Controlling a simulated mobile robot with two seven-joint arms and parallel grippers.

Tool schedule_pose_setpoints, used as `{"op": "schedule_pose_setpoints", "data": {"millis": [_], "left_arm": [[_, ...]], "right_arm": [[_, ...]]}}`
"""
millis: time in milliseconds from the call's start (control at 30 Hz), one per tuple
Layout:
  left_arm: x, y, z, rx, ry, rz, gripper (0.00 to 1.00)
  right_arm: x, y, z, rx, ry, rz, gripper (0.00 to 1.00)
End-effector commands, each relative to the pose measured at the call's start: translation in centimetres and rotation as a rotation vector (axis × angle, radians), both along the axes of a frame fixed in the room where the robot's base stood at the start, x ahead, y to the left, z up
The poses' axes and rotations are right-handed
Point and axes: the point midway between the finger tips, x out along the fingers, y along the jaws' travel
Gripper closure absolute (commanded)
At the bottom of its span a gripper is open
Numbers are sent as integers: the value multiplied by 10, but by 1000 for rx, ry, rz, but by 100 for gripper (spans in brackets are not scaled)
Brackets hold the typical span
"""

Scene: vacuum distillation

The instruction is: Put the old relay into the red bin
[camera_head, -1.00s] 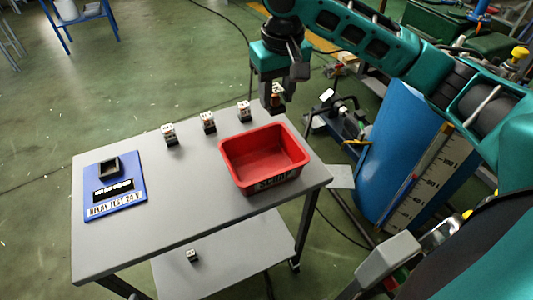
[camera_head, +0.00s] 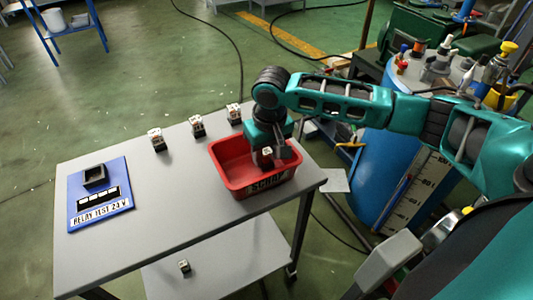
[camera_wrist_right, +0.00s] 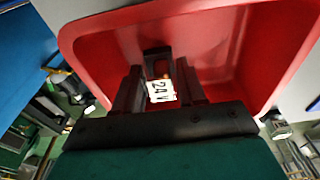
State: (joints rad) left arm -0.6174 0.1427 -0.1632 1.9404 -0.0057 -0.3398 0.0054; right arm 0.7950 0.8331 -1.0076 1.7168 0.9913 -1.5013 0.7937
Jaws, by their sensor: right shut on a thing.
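The red bin (camera_head: 228,172) stands at the right end of the grey table, with a partly covered dark label on its front. My right gripper (camera_head: 267,158) points down over the bin's right part, with its fingers at the bin's opening. It is shut on a small relay (camera_head: 267,152), whose lower end is hard to see. In the right wrist view the relay (camera_wrist_right: 161,90) sits between the fingers, its white face reading "24V", with the red bin wall (camera_wrist_right: 215,45) behind it. I cannot tell whether it touches the bin. My left gripper is out of view.
Several other small relays stand apart: one (camera_head: 157,139), another (camera_head: 197,126) and a third (camera_head: 234,114) along the table's back edge, one (camera_head: 184,266) on the lower shelf. A blue relay test board (camera_head: 78,210) lies at the left. The table's middle is clear.

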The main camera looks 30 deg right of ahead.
Motion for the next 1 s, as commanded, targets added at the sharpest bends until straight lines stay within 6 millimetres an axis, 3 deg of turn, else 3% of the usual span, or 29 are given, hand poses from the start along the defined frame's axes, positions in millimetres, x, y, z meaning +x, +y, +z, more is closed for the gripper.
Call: {"op": "schedule_pose_setpoints", "data": {"millis": [333, 367, 600, 867, 1000], "left_arm": [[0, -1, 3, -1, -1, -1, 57], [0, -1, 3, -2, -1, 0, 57], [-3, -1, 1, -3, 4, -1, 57], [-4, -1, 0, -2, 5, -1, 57], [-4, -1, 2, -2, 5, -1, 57]], "right_arm": [[0, 0, -2, 0, 0, 0, 91], [0, 0, -3, -1, 0, 0, 59], [0, 0, -3, -1, 0, 0, 36], [0, 0, -2, -1, -1, 0, 34], [-1, 0, 10, -1, -1, 0, 34]]}}
